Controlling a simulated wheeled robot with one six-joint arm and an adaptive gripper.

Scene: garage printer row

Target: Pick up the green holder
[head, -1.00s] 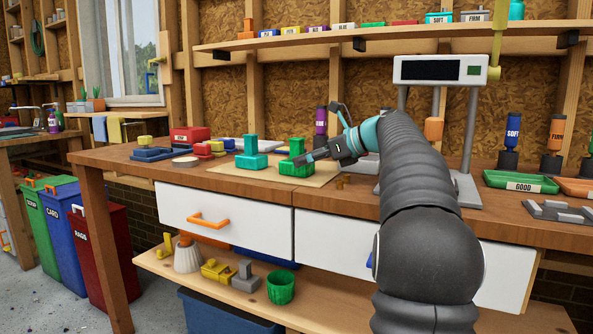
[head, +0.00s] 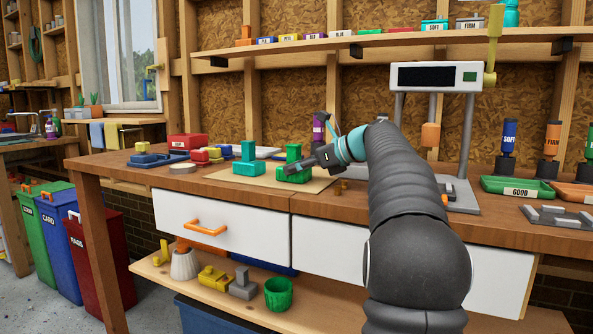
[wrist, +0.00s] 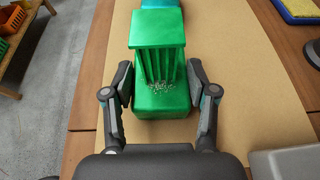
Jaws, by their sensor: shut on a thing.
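The green holder (head: 293,172) has a block-shaped base with an upright part and a flat top. It stands on the tan mat (head: 262,182) on the workbench, and I cannot tell if it has left the mat. In the wrist view the green holder (wrist: 160,60) is between my fingers, with grey specks at the foot of its upright part. My gripper (head: 312,163) reaches it from the right. In the wrist view my gripper (wrist: 160,95) is shut on the holder, a finger against each side.
A teal holder (head: 249,165) of similar shape stands just left of the green one. A purple bottle (head: 319,130) is behind. A printer (head: 437,78) stands to the right, with a green tray (head: 518,188) beyond it. A blue piece (head: 155,159) lies farther left.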

